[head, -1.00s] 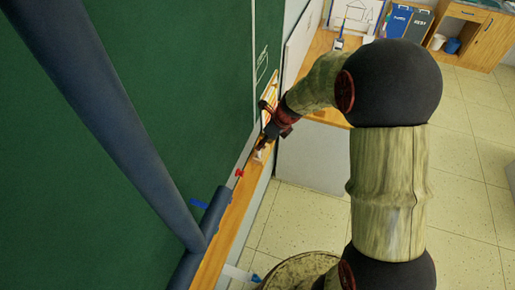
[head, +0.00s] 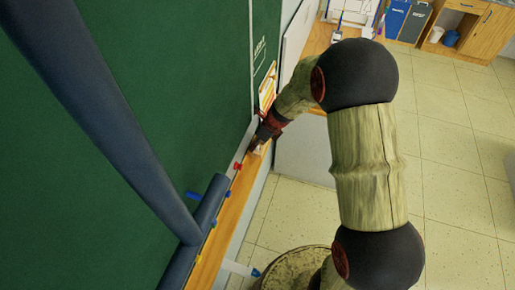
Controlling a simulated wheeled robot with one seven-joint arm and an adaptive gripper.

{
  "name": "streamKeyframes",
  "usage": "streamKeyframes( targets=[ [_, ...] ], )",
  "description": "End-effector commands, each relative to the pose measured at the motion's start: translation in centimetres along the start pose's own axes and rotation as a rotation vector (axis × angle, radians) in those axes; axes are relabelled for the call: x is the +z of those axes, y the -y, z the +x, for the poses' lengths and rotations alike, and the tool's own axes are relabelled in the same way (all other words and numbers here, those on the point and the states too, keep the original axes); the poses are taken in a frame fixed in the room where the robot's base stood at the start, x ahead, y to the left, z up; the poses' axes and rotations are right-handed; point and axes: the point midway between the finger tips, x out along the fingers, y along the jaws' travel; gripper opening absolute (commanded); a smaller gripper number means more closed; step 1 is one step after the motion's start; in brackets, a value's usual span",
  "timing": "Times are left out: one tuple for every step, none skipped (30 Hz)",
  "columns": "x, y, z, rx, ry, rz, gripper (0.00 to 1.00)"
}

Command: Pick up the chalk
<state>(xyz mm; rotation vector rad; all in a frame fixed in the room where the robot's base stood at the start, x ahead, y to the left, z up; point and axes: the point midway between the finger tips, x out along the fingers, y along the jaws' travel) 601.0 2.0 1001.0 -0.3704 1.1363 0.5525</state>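My gripper (head: 256,145) is low over the wooden ledge (head: 233,208) under the green chalkboard, at the ledge's far part. Its fingers are small, dark and partly merged with the board's edge, so their opening cannot be told. A small pale patch (head: 262,149) shows right beside the fingertips. I cannot tell whether it is the chalk or whether the fingers touch it. No piece of chalk can be made out for certain.
The green chalkboard (head: 185,70) rises along the left. A red item (head: 238,166) and a blue item (head: 196,196) are nearer on the ledge side. A dark blue pole (head: 110,120) crosses the left foreground. Tiled floor (head: 455,165) is open on the right.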

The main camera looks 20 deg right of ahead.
Motion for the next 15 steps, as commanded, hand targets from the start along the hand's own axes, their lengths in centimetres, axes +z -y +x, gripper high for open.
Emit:
streamKeyframes(
  targets=[
    [0.0, 0.0, -0.04, 0.0, 0.0, 0.0, 0.33],
    [-0.01, 0.0, -0.04, 0.0, 0.0, 0.0, 0.32],
    [-0.01, -0.01, -0.04, 0.0, 0.0, 0.0, 0.3],
    [-0.02, -0.01, -0.04, 0.0, 0.0, 0.001, 0.28],
    [-0.02, -0.01, -0.04, 0.0, 0.0, 0.001, 0.27],
    [-0.02, -0.01, -0.04, 0.001, 0.0, 0.001, 0.24],
    [-0.03, -0.01, -0.04, 0.001, 0.0, 0.001, 0.23],
    [-0.03, -0.01, -0.04, 0.001, -0.001, 0.001, 0.21],
    [-0.03, -0.01, -0.04, 0.001, -0.001, 0.001, 0.18],
    [-0.03, -0.01, -0.04, 0.001, -0.001, 0.001, 0.17],
    [-0.03, -0.02, -0.04, 0.001, -0.001, 0.001, 0.15],
    [-0.03, -0.02, -0.05, 0.001, -0.001, 0.001, 0.13],
    [-0.04, -0.02, -0.04, 0.001, -0.001, 0.001, 0.11],
    [-0.04, -0.02, -0.04, 0.001, -0.001, 0.001, 0.09],
    [-0.04, -0.02, -0.04, 0.001, -0.001, 0.001, 0.07]
  ],
)
